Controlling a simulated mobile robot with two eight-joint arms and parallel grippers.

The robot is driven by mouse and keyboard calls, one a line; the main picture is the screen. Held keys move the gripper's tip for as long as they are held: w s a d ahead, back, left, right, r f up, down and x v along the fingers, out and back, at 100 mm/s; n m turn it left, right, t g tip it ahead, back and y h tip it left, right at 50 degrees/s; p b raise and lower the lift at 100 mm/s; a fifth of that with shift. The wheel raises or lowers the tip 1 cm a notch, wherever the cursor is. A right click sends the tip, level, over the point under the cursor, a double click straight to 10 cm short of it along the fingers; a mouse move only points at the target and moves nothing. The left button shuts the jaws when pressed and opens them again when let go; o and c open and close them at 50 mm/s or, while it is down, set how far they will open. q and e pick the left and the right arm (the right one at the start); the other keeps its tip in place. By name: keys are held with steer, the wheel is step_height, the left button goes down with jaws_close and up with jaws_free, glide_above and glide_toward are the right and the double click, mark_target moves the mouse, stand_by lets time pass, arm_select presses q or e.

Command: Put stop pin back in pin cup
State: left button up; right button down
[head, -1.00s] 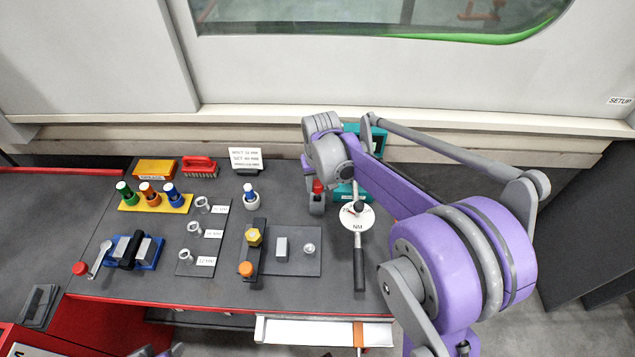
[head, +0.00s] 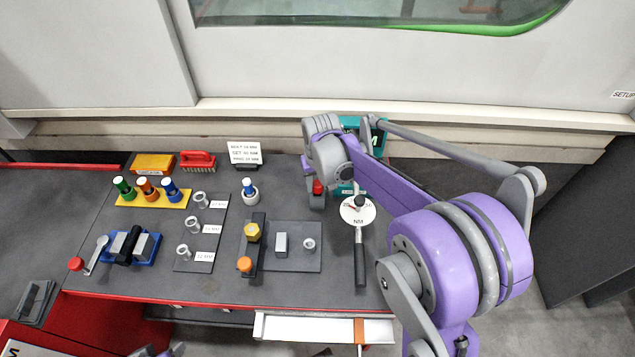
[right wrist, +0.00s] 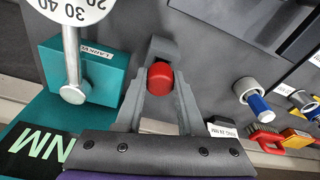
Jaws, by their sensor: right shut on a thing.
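The stop pin shows as a red round head (right wrist: 160,78) between the fingers of my right gripper (right wrist: 158,85). The red head also shows in the head view (head: 318,187). My right gripper (head: 316,200) is shut on it, pointing down at the back right of the bench, left of the teal box. The pin's lower part is hidden. A grey block-like shape (right wrist: 163,48) shows just beyond the red head in the right wrist view; I cannot tell whether it is the pin cup or whether the pin touches it.
A dial torque wrench (head: 359,250) lies right of my gripper, by the teal box (right wrist: 105,62). The grey plate (head: 300,262) with small parts lies nearer the front.

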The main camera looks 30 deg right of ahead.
steer(key=shift+f+b, duration=0.3)
steer(key=shift+f, duration=0.25)
steer(key=shift+c, duration=2.2)
jaws_free()
steer(key=shift+r, duration=0.1)
step_height(320, 180, up, 11)
steer(key=s+p, duration=0.1)
steer(key=shift+s+a+f, duration=0.2)
steer(key=shift+s+a, duration=0.05)
steer(key=shift+s, duration=0.1)
